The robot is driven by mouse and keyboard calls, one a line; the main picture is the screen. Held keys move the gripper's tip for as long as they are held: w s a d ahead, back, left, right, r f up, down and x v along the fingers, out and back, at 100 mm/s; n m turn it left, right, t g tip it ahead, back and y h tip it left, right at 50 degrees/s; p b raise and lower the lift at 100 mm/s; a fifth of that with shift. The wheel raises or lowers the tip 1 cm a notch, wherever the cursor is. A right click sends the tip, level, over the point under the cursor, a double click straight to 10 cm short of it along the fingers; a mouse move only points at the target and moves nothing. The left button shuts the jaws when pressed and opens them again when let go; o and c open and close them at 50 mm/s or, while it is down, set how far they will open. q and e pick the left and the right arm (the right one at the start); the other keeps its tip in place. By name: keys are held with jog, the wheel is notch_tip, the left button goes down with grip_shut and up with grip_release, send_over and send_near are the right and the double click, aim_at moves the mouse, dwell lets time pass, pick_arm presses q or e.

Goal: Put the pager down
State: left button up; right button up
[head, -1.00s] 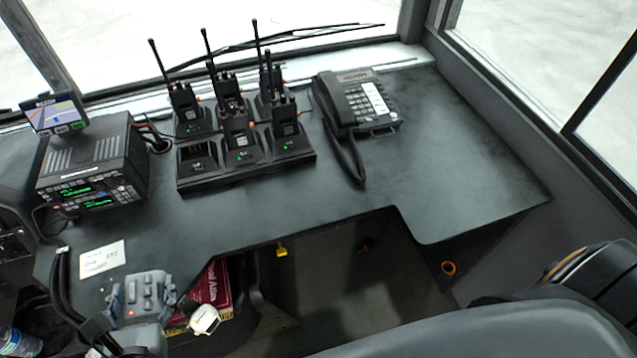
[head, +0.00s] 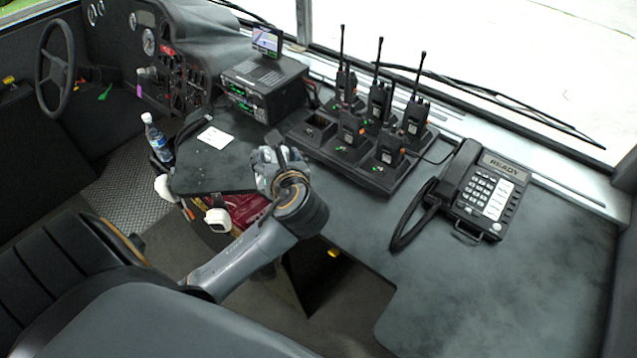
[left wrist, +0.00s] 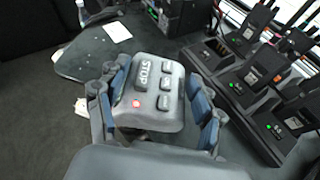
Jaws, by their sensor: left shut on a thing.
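The pager (left wrist: 153,92) is a grey box with a STOP button, smaller buttons and a lit red light. In the left wrist view it lies between the fingers of my left gripper (left wrist: 155,108), which is shut on it. In the head view my left gripper (head: 277,168) is over the inner edge of the dark desk (head: 520,270), left of the radio charger. The pager (head: 264,163) is partly hidden there by the fingers and wrist. I cannot tell whether it touches the desk. My right gripper is not in view.
A charger rack (head: 350,172) with several upright radios has an empty front-left bay. A radio unit (head: 262,92) and a white note (head: 215,137) are beyond the gripper. A desk phone (head: 485,195) stands right. A bottle (head: 158,143) stands left. Bare desk lies at the right.

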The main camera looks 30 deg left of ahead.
pick_arm(q)
jog(key=a+n+g+y, duration=0.1)
jog(key=n+g, duration=0.1)
jog(key=s+a+r+n+g, duration=0.1)
jog(key=a+n+g, duration=0.1)
jog(key=a+r+n+g+y+p, duration=0.1)
jog(key=a+n+g, duration=0.1)
jog(key=shift+s+r+g+y, duration=0.1)
jog(key=shift+s+g+y, duration=0.1)
jog(key=shift+g+y, duration=0.1)
jog(key=shift+s+n+g, duration=0.2)
jog(key=shift+n+g, duration=0.3)
jog(key=shift+d+g, duration=0.1)
jog(key=shift+g, duration=0.2)
jog(key=shift+n, duration=0.3)
jog(key=w+d+f, duration=0.4)
jog(key=w+f, duration=0.1)
jog(key=w+d+f+b, duration=0.1)
jog(key=w+d+f, duration=0.4)
jog(key=shift+d, duration=0.1)
notch_tip(320, 180, down, 3)
jog(key=shift+r, duration=0.1)
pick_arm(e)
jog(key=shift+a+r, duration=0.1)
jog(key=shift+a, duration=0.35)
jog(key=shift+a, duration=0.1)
